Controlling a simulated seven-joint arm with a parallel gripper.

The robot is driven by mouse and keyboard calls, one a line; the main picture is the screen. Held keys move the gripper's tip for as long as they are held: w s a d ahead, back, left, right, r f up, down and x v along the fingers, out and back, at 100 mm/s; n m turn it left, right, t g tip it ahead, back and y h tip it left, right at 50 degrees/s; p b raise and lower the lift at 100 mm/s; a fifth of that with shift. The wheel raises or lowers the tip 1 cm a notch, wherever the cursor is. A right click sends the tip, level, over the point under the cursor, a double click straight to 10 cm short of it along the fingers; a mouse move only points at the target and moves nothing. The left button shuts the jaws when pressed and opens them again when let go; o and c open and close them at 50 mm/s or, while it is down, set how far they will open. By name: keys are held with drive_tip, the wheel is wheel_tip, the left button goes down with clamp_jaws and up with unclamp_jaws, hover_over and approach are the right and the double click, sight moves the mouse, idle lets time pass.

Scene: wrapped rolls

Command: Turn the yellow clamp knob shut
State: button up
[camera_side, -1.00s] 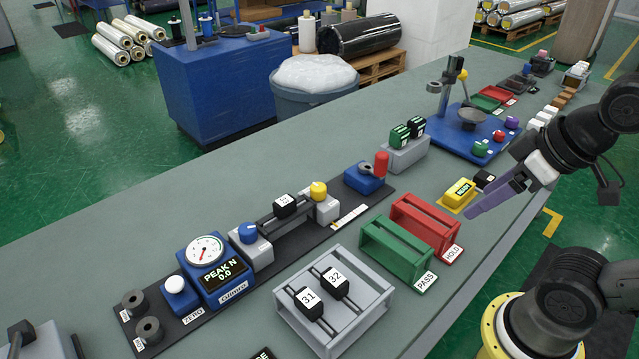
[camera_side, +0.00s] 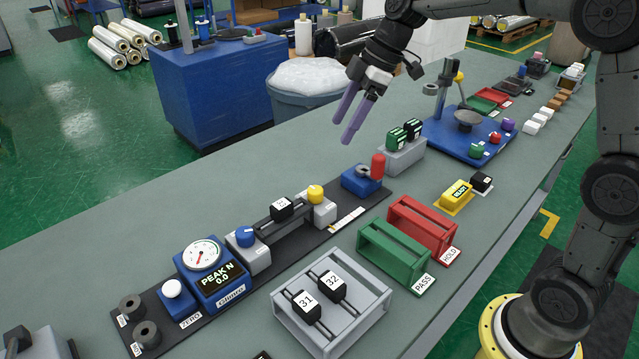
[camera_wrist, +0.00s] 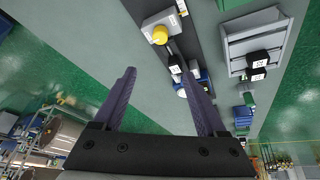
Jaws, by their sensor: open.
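The yellow clamp knob (camera_side: 315,194) sits on top of a grey clamp block (camera_side: 322,212) on the dark base strip. In the wrist view the yellow knob (camera_wrist: 160,36) shows ahead of the fingers, near the top middle. A black piece with a white label (camera_side: 281,208) lies between this block and the matching block with a blue knob (camera_side: 245,236). My gripper (camera_side: 350,126) is open and empty, with purple fingers pointing down. It is raised above the bench, up and to the right of the yellow knob in the side view, and apart from it.
A blue block with a red cylinder (camera_side: 378,166) stands right of the yellow knob. A dial gauge box (camera_side: 212,270) stands to the left. A grey rack (camera_side: 379,306), a green PASS rack (camera_side: 399,256) and a red HOLD rack (camera_side: 428,228) stand in front.

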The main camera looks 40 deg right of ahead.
sight(317, 189)
drive_tip(key=shift+g, duration=0.3)
drive_tip(key=x, duration=0.5)
drive_tip(key=d+x, duration=0.1)
drive_tip(key=x, duration=1)
drive_tip(key=shift+w+d+f, duration=0.15)
drive_tip(key=shift+d+f, duration=0.2)
clamp_jaws()
